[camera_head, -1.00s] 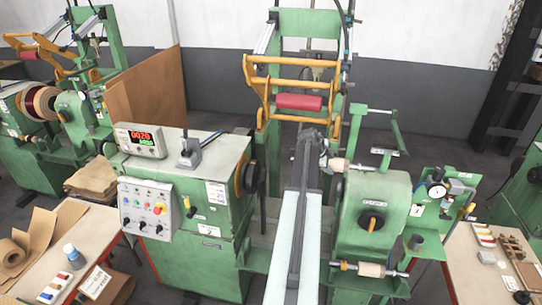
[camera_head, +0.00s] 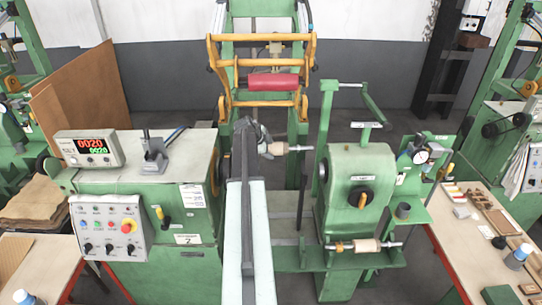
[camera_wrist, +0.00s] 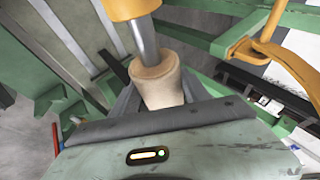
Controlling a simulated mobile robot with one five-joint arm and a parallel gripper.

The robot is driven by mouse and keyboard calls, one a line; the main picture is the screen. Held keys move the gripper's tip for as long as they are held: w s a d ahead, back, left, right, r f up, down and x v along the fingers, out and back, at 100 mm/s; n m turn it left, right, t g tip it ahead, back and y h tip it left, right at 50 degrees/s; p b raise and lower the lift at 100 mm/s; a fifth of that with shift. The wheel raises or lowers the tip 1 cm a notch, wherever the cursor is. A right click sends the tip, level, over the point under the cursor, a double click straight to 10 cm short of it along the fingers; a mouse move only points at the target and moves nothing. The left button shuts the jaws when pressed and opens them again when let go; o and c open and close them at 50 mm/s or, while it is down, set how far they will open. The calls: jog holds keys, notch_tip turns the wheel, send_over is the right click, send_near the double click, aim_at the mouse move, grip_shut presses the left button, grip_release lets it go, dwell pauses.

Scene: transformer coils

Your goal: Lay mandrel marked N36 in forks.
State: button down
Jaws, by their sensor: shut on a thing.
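My gripper (camera_head: 262,142) is shut on a pale wooden mandrel (camera_head: 277,149) with a metal shaft, held out in the gap between the green headstock and tailstock. In the wrist view the mandrel (camera_wrist: 157,80) stands just beyond the dark jaw edge (camera_wrist: 150,122), its shaft running up to a yellow-orange part. No N36 mark is legible. A second wooden mandrel (camera_head: 366,246) lies level along the front of the tailstock, with its shaft ends on small supports. I cannot tell whether these supports are the forks.
The green tailstock (camera_head: 335,205) stands right of my arm, and the headstock (camera_head: 185,190) with its control box stands left. A yellow frame with a red roller (camera_head: 273,82) is behind and above the mandrel. Side tables (camera_head: 455,225) carry small parts.

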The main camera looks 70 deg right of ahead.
jog(key=shift+s+d+f, duration=0.1)
jog(key=shift+s+f, duration=0.25)
jog(key=shift+s, duration=0.05)
jog(key=shift+f+b, duration=0.3)
jog(key=shift+b, duration=0.25)
notch_tip(320, 180, down, 11)
jog(key=b, duration=1.1)
jog(key=shift+s+f, duration=0.1)
jog(key=shift+f, duration=0.2)
jog(key=shift+c, duration=2.3)
grip_release()
jog(key=p+v, duration=0.5)
jog(key=v, duration=0.3)
